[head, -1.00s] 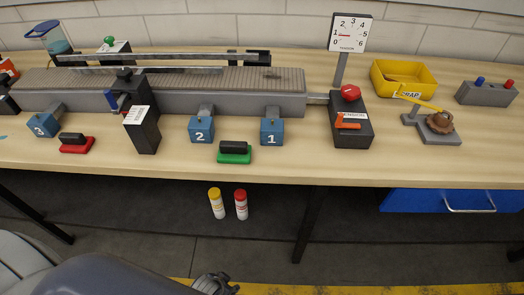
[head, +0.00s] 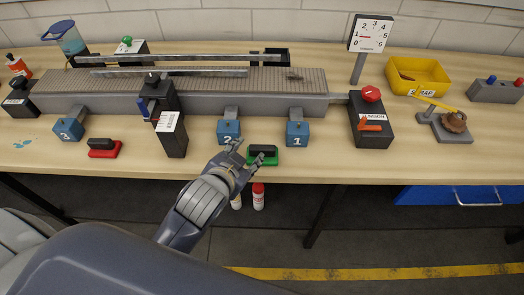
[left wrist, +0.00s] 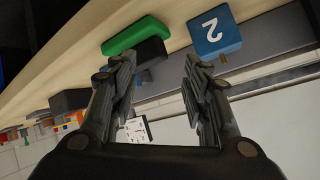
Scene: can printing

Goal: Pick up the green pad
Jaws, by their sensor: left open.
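The green pad (head: 266,161), a green base with a black grip on top, lies near the front edge of the workbench, below and between the blue blocks marked 2 and 1. My left gripper (head: 240,149) is open and empty, just left of the pad. In the left wrist view the pad (left wrist: 136,36) shows at the upper left, beyond the left fingertip. The open fingers (left wrist: 159,64) are apart, with nothing between their tips. Whether a finger touches the pad cannot be told. My right gripper is not in view.
Block 2 (head: 228,131) stands right behind my left gripper, and block 1 (head: 297,133) is right of the pad. A red pad (head: 104,149) lies farther left. The conveyor (head: 250,102) runs behind. Two bottles (head: 258,197) stand below the bench edge.

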